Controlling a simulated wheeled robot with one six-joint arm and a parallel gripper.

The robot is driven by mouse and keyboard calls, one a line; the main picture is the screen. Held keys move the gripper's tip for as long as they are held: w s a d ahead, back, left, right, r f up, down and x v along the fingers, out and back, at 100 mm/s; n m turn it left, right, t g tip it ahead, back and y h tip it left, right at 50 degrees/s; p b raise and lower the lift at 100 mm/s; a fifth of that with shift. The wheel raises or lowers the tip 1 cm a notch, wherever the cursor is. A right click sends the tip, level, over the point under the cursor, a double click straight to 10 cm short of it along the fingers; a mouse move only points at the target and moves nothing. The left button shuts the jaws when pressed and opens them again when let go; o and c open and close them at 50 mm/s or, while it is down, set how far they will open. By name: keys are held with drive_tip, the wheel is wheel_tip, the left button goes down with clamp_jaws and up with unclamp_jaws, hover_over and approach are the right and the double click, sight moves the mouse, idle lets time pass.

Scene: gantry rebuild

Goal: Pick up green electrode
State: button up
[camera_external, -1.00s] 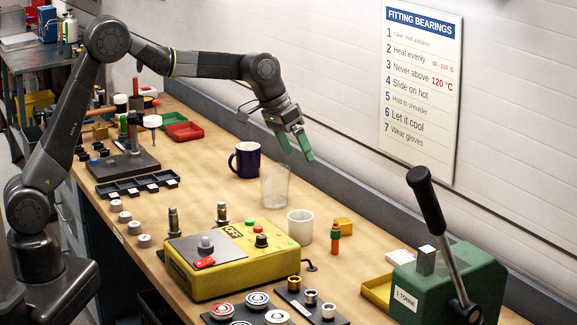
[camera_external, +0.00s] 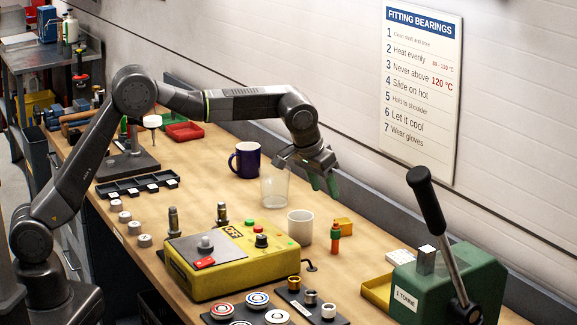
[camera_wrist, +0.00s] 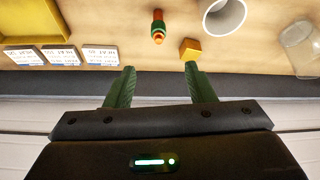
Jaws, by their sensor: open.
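A small upright piece with a green band and orange-red body, the likely green electrode (camera_external: 335,238), stands on the bench right of the white cup. My gripper (camera_external: 325,190) has green fingers. It is open and empty, above the back of the bench, behind and higher than the electrode. In the wrist view my gripper (camera_wrist: 158,85) has its fingers spread apart, with nothing between them.
A yellow block (camera_external: 344,226) stands close beside the electrode. The white cup (camera_external: 300,227), a clear glass (camera_external: 274,188) and a dark blue mug (camera_external: 245,160) stand to its left. A yellow control box (camera_external: 225,265) is in front. A green press (camera_external: 450,285) stands right.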

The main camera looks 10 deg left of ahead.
sight(336, 222)
drive_tip(key=p+x, duration=0.1)
drive_tip(key=x, duration=0.7)
drive_tip(key=shift+w+d+f, duration=0.1)
drive_tip(key=shift+d+f, duration=0.1)
drive_tip(key=shift+f, duration=0.1)
drive_tip(key=shift+s+p+x, duration=0.1)
drive_tip(key=shift+p+x, duration=0.5)
drive_tip(key=shift+x, duration=0.8)
drive_tip(key=shift+s+p+x, duration=0.15)
drive_tip(key=shift+p+x, duration=0.45)
drive_tip(key=shift+x, duration=0.85)
drive_tip(key=shift+a, duration=0.2)
clamp_jaws()
